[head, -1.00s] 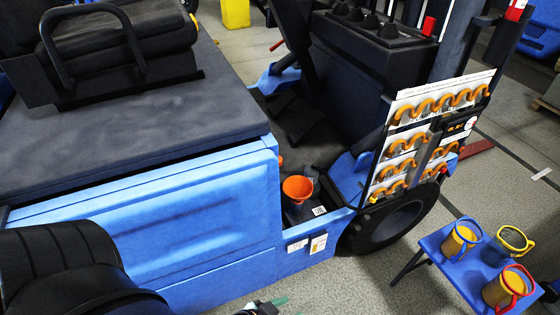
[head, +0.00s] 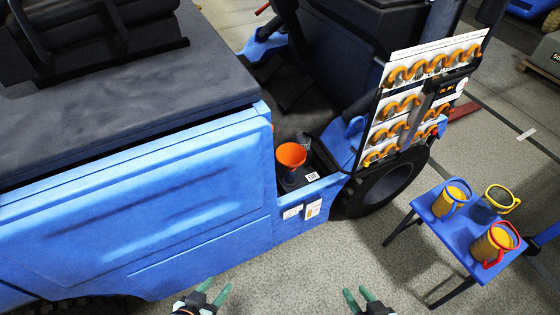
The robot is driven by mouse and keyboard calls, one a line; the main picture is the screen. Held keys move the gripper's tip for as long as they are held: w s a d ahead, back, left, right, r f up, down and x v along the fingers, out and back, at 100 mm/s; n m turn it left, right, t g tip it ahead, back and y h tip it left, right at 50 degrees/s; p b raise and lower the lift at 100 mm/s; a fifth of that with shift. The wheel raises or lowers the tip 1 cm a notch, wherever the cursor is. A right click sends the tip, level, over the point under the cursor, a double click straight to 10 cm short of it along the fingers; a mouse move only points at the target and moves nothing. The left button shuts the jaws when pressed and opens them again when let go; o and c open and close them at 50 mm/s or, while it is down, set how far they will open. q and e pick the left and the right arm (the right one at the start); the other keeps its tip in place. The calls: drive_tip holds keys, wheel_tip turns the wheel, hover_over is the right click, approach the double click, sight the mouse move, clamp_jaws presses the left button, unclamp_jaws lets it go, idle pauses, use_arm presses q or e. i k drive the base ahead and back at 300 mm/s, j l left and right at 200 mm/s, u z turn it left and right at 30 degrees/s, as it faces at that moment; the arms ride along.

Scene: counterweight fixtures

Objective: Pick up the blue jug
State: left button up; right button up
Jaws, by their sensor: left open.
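Several feet away at the right, a small blue table (head: 432,218) bears three jugs. The jug with the blue rim and handle (head: 451,200) has a yellow body and stands upright at the table's left. A jug with a yellow rim and handle (head: 490,205) stands at the back right, and one with a red rim and handle (head: 492,245) stands at the front right. My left gripper (head: 215,292) is at the bottom edge, its green fingers spread, empty. My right gripper (head: 357,295) is also at the bottom edge, fingers apart and empty, left of and in front of the table.
A blue forklift (head: 190,205) fills the left and middle, with a black wheel (head: 385,188). An orange funnel-shaped thing (head: 291,155) sits on its step. The grey floor between forklift and table is clear.

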sight(457, 194)
drive_tip(key=z, duration=1.4)
